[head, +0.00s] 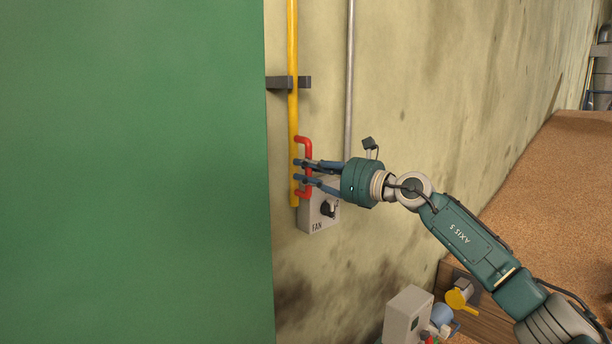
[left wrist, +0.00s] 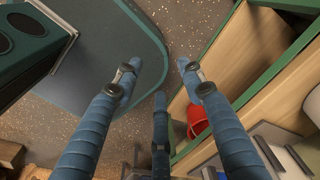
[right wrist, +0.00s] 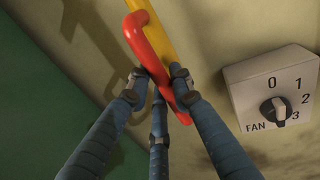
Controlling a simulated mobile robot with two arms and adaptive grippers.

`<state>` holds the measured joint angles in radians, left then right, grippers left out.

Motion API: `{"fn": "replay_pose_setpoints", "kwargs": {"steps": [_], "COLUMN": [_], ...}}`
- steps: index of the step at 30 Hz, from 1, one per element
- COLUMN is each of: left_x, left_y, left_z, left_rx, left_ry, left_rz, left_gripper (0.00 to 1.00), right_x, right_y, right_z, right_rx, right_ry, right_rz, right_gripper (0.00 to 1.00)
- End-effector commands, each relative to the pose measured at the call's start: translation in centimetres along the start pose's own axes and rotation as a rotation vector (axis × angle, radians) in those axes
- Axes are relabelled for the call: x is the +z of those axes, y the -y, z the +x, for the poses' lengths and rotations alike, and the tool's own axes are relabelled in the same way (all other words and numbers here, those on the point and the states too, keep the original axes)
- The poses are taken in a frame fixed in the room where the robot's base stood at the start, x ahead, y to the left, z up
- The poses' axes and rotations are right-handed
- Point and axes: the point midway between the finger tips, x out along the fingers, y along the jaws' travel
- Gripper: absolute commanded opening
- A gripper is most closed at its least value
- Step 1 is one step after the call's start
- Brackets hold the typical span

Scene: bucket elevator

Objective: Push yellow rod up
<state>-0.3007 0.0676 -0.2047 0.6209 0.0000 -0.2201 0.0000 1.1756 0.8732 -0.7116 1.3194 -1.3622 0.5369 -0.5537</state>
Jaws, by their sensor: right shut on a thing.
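The yellow rod (head: 292,50) runs vertically along the wall beside a large green panel. A red handle (head: 305,144) is fixed to its lower part. My right gripper (head: 299,171) is shut on the red handle, coming from the right. In the right wrist view, my right gripper's fingers (right wrist: 161,80) close around the red handle (right wrist: 152,47), with the yellow rod (right wrist: 160,38) just behind it. My left gripper (left wrist: 159,68) is open and empty in the left wrist view. It is out of the head view.
A grey bracket (head: 278,83) surrounds the rod higher up. A FAN switch box (head: 311,220) sits right of the rod's lower end; its knob is close below my right fingers. A thin grey pipe (head: 349,60) runs alongside. The green panel (head: 130,170) fills the left.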

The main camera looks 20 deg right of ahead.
Motion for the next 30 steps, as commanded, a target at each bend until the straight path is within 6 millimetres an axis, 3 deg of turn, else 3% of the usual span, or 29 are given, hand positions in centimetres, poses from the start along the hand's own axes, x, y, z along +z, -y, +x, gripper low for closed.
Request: {"fn": "replay_pose_setpoints", "kwargs": {"steps": [1,8,9,12,23,30], "left_x": [0.0,0.2,0.2,0.2,0.3,0.2], "left_y": [0.3,1.1,1.2,1.3,1.4,1.3], "left_z": [-0.1,-0.1,-0.1,-0.1,0.0,0.0], "left_rx": [-0.004,-0.013,-0.013,-0.014,-0.016,-0.014], "left_ry": [0.001,0.002,0.002,0.002,0.004,0.003], "left_rz": [0.001,0.002,0.001,0.0,0.0,0.0], "left_gripper": [0.4,0.4,0.4,0.4,0.4,0.4], "right_x": [1.3,1.3,1.3,1.2,0.6,0.4], "right_y": [0.1,0.2,0.2,0.2,0.1,0.2], "right_z": [-0.1,-0.2,-0.2,-0.2,-0.7,-5.0], "right_rx": [-0.005,-0.005,-0.005,-0.005,-0.003,-0.006], "right_ry": [0.02,0.022,0.022,0.02,0.01,0.007], "right_rz": [-0.002,-0.003,-0.003,-0.003,-0.003,-0.005], "right_gripper": [0.0,0.0,0.25,0.4,0.4,0.4]}}
